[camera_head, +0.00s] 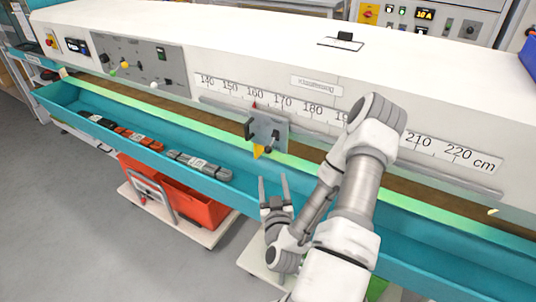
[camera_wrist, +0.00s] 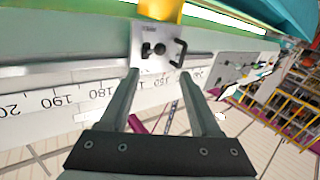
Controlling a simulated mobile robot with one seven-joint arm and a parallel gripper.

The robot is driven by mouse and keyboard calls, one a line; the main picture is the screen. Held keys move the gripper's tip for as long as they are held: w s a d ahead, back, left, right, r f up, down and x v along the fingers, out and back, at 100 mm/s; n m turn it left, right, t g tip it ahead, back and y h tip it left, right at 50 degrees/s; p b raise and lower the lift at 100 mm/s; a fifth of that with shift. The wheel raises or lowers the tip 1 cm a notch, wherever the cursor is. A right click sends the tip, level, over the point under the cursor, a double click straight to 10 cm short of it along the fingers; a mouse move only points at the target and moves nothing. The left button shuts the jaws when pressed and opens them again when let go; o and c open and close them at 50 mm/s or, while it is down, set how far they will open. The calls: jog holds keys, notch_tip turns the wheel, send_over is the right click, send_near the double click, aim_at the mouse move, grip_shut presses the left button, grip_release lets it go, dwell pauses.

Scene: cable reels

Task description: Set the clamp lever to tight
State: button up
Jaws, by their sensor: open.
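The clamp is a grey plate (camera_head: 272,126) on the rail below the printed scale in the head view, near the 160 to 170 marks. A black handle and a dark round knob stand out from its face, and a yellow piece (camera_head: 259,153) hangs below. In the wrist view the clamp plate (camera_wrist: 145,60) shows the dark knob with a small lever (camera_wrist: 153,48) and a black bent handle (camera_wrist: 180,50). I cannot tell whether the lever is at tight. My gripper (camera_head: 273,177) is open and empty, in front of and below the clamp. In the wrist view its fingertips (camera_wrist: 160,75) point towards the plate, apart from the handle.
The long white machine carries a centimetre scale (camera_head: 440,152). A teal trough (camera_head: 70,100) runs along its front, holding several dark and red blocks (camera_head: 130,134). Red crates (camera_head: 195,208) stand on a trolley below. A control panel (camera_head: 140,62) is at the left.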

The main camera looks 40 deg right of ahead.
aim_at(268, 152)
jog(key=b+x, duration=0.5)
jog(key=b, duration=0.3)
jog(key=shift+w+d+f, duration=0.15)
jog(key=shift+d, duration=0.1)
jog(key=b, duration=0.2)
jog(key=shift+w+b, duration=0.25)
jog(key=shift+b, duration=0.15)
jog(key=x, duration=0.8)
jog(key=shift+w+d, duration=0.2)
jog(key=shift+w, duration=0.15)
grip_shut()
